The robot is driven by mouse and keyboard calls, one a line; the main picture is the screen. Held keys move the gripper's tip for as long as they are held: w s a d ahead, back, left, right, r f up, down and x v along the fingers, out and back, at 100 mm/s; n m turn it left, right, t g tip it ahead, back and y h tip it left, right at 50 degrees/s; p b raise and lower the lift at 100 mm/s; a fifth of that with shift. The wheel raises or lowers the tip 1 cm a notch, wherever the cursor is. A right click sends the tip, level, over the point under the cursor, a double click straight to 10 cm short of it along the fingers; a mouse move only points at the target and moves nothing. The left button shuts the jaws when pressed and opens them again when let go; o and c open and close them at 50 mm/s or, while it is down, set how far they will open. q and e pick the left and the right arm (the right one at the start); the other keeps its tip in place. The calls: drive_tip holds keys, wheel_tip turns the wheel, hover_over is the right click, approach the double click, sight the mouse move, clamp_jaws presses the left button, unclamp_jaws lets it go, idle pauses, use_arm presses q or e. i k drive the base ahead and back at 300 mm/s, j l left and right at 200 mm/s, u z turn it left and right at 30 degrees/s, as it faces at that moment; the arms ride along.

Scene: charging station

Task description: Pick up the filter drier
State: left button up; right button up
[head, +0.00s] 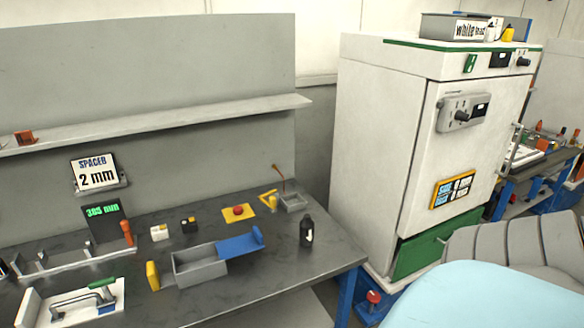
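I cannot tell for certain which object is the filter drier. A small grey open box (293,202) stands near the back right of the dark workbench, with a thin copper-brown forked piece (279,174) rising from it. A black bottle-shaped object (306,233) with a white mark stands upright near the bench's right end. Neither of my grippers is in view, and nothing is held in this picture.
The dark workbench (262,283) carries a grey bin (199,268) with a blue lid-like part (240,245), a red button on a yellow base (238,211) and a green-handled tool (85,299). A tall white cabinet (385,150) stands right of the bench. The bench's front right is clear.

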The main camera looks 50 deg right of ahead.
sight(307, 225)
drive_tip(key=z, duration=1.8)
drive_tip(key=i+j+u, duration=0.2)
drive_tip(key=i+u, duration=0.15)
drive_tip(key=i, duration=0.15)
drive_tip(key=i+j+u, duration=0.1)
drive_tip(key=i+u, duration=0.25)
drive_tip(key=i, duration=0.2)
